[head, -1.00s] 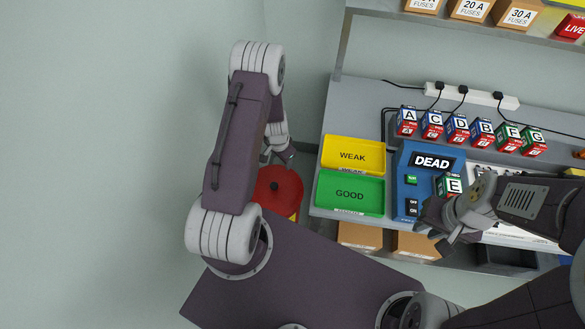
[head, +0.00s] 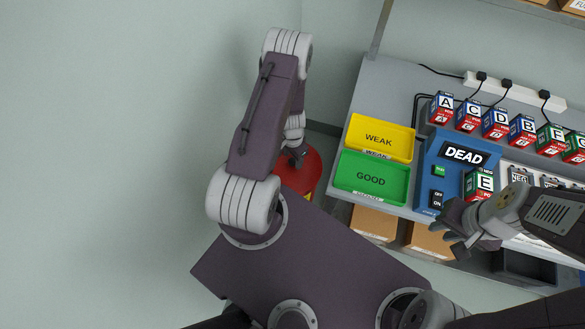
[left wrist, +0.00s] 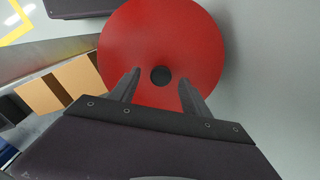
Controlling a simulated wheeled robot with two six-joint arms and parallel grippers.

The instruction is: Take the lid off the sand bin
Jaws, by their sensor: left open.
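The sand bin (head: 306,192) stands on the floor left of the bench, partly hidden by my left arm. Its round red lid (head: 312,172) is on it. In the left wrist view the red lid (left wrist: 165,30) fills the upper middle, with a dark round knob (left wrist: 160,76) at its centre. My left gripper (left wrist: 160,80) is open, its fingers on either side of the knob in that view; I cannot tell if they touch it. In the head view my left gripper (head: 298,156) is over the lid. My right gripper (head: 462,240) is by the bench front, near block E (head: 480,184).
The grey bench (head: 385,85) holds a yellow WEAK tray (head: 381,137), a green GOOD tray (head: 372,177), a blue DEAD tester (head: 450,178) and several lettered blocks. Cardboard boxes (head: 374,222) sit below. The floor at left is clear.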

